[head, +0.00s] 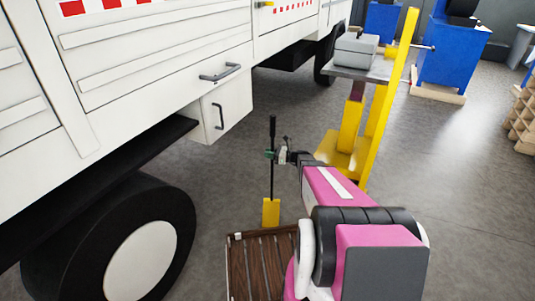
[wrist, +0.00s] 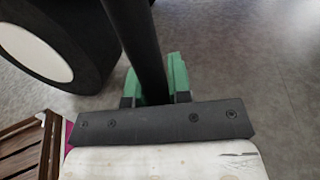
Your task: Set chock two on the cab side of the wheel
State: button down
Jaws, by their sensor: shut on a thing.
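My gripper (head: 277,155) is shut on the upright black handle (head: 272,180) of a yellow chock (head: 271,212), in the middle of the head view. The handle also runs between my green fingertips in the wrist view (wrist: 135,35), where the chock itself does not show. I cannot read a number on it, nor tell whether it touches the floor. The truck wheel (head: 140,260), a black tyre with a white hub, is at the lower left, to the left of the chock and apart from it. The wheel (wrist: 40,50) is also at the wrist view's upper left.
A brown slatted crate (head: 236,262) stands just in front of the chock. The white truck body (head: 150,60) overhangs the left side, with a low box (head: 226,105). A yellow stand (head: 352,125) is behind my arm at right. Grey floor between wheel and chock is clear.

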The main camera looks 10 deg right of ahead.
jog(key=shift+f, duration=1.65)
jog(key=c, duration=1.1)
grip_release()
jog(key=shift+f, duration=0.1)
jog(key=shift+o, duration=0.2)
